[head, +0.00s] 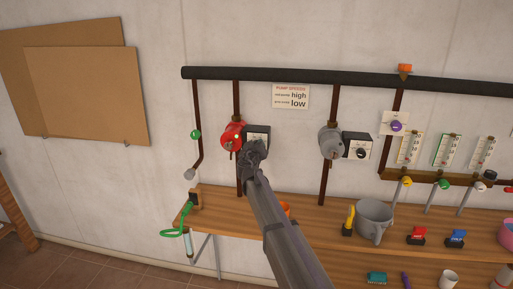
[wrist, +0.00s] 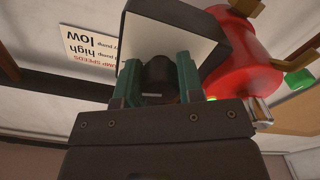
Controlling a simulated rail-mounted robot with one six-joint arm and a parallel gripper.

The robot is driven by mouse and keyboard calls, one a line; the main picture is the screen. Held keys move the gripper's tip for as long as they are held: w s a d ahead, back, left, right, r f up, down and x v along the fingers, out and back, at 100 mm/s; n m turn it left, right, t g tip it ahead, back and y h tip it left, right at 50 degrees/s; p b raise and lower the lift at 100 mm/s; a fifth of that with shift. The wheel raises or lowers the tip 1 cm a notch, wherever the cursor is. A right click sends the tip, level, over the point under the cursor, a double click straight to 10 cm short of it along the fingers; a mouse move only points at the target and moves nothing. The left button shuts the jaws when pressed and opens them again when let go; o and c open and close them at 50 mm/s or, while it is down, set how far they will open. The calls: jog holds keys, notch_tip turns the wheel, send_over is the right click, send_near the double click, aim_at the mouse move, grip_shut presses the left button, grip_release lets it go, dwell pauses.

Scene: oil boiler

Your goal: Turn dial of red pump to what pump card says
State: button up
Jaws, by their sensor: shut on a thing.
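The red pump (head: 231,136) is on the wall pipe at left of centre, with a dark control box (head: 257,133) on its right. My gripper (head: 252,152) is in front of that box and hides its lower part and the dial. In the wrist view, my gripper (wrist: 157,88) is shut on the black dial (wrist: 157,72), one finger on each side. The box's pale face (wrist: 165,35) is behind it; the dial's markings are hidden. The red pump (wrist: 245,55) fills the right there. The pump card (head: 291,97) reads "PUMP SPEEDS", with "high" above "low"; the small row labels are hard to read.
A grey pump (head: 330,142) with its own dial box (head: 357,146) is to the right. A wooden bench (head: 285,238) below bears a grey pot (head: 374,220) and a yellow-handled tool (head: 349,219). A black pipe (head: 300,78) runs above.

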dwell(0.3)
jog(key=o, duration=0.9)
jog(key=s, duration=1)
jog(key=shift+s+a, duration=0.4)
